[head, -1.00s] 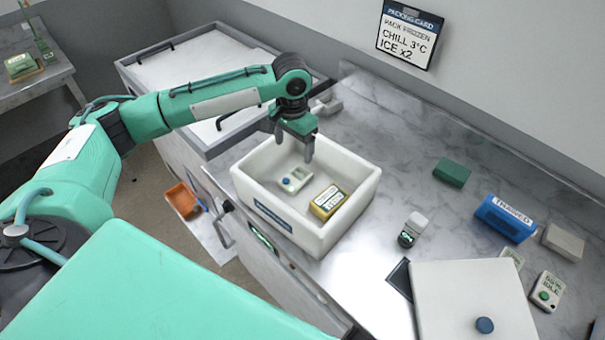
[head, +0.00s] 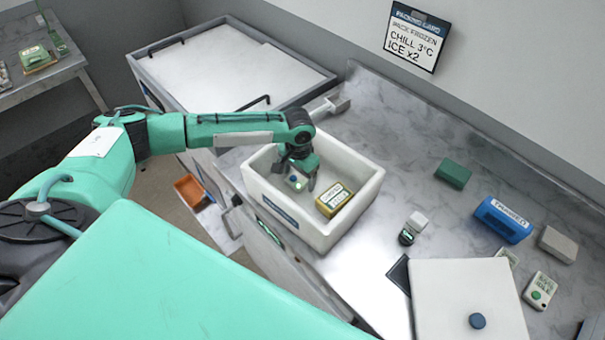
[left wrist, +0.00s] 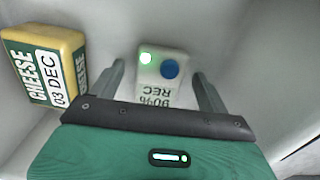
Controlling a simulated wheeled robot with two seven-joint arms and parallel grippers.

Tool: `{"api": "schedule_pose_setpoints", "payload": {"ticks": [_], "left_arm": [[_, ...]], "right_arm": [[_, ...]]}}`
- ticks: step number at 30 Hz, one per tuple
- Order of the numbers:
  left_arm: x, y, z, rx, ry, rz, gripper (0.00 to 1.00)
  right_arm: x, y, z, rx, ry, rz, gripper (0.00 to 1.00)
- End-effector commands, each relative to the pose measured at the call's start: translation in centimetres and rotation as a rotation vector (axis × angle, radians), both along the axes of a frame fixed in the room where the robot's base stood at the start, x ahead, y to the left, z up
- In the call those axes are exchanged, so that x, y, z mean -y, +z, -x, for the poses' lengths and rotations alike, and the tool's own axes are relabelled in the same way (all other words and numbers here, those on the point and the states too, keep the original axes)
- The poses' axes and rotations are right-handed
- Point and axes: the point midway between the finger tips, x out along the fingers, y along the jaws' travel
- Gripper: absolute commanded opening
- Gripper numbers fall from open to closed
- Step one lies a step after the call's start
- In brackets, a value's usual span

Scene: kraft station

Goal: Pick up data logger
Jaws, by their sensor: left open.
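A white data logger with a blue button, a lit green light and the text "90% REC" (left wrist: 158,88) lies on the floor of the white foam box (head: 352,215). In the head view the logger (head: 296,183) is partly covered by my gripper. My left gripper (head: 301,184) is down inside the box, open, pointing downward. In the left wrist view its two fingers (left wrist: 160,75) stand on either side of the logger, with gaps showing at both sides. Whether the fingertips reach down to the logger's level is hard to tell. My right gripper is not in view.
A yellow cheese block (head: 335,200) lies in the box near the logger. On the counter right of the box are a small white-topped device (head: 413,227), a white lid (head: 465,290), a blue "THAWED" block (head: 503,219), a green block (head: 453,173) and another logger (head: 539,291).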

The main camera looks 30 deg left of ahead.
Motion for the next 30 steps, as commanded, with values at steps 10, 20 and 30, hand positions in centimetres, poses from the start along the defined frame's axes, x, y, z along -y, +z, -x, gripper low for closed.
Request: {"api": "schedule_pose_setpoints", "payload": {"ticks": [10,20,30], "left_arm": [[0.0,-0.1,0.0,0.000,0.000,0.000,0.49],[0.0,0.0,0.0,0.001,0.000,0.001,0.29],[0.0,2.4,-0.1,0.002,0.000,0.003,0.28]], "right_arm": [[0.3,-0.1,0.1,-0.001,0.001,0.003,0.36],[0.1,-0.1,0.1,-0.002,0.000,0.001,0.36],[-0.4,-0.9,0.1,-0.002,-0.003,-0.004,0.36]]}}
